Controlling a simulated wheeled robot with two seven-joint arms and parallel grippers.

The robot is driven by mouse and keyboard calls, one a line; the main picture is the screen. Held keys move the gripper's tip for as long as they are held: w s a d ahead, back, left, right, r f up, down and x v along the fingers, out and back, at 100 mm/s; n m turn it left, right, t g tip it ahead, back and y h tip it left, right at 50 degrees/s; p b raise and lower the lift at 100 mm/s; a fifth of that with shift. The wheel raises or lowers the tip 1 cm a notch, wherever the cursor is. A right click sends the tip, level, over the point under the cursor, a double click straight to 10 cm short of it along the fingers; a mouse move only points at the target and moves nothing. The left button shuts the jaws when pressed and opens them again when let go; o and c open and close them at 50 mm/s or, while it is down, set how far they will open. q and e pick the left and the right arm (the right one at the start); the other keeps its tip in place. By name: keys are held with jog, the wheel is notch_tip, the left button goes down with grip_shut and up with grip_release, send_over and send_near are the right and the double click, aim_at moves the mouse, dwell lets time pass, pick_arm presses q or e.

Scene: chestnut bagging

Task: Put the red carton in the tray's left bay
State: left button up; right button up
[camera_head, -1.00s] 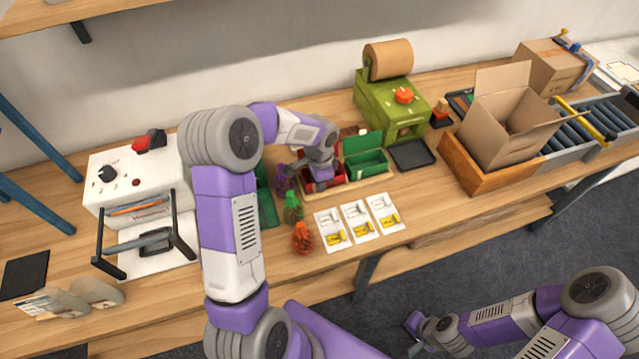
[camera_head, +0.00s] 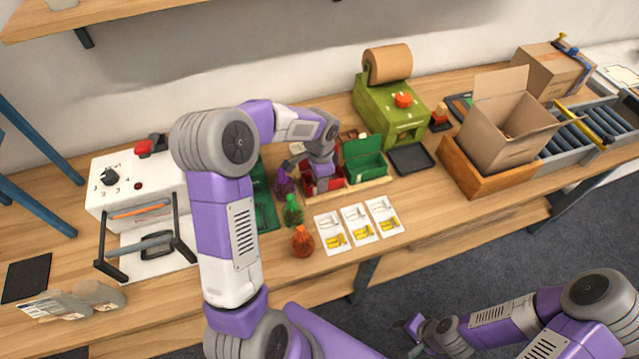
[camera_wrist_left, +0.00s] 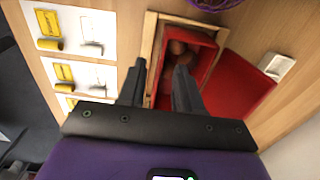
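The red carton (camera_head: 334,184) stands in the left part of the wooden tray (camera_head: 362,191), beside a green carton (camera_head: 366,166). In the left wrist view the red carton (camera_wrist_left: 205,62) is open, with brown chestnuts inside, its red lid folded out to the right. The tray's rim (camera_wrist_left: 147,47) runs along its side. My arm partly hides the carton in the head view. My right gripper (camera_head: 414,327) is low, away from the table; its fingers are too small to judge.
Green (camera_head: 292,211) and orange (camera_head: 302,242) net bags stand in front of the tray's left side, and a purple one (camera_head: 284,182) is beside it. White cards (camera_head: 358,224) lie in front. A green machine (camera_head: 388,112) stands behind.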

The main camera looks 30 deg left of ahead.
pick_arm(q)
notch_tip(320, 180, up, 9)
jog(key=p, duration=0.1)
jog(key=shift+f+p, duration=0.2)
jog(key=shift+p, duration=0.15)
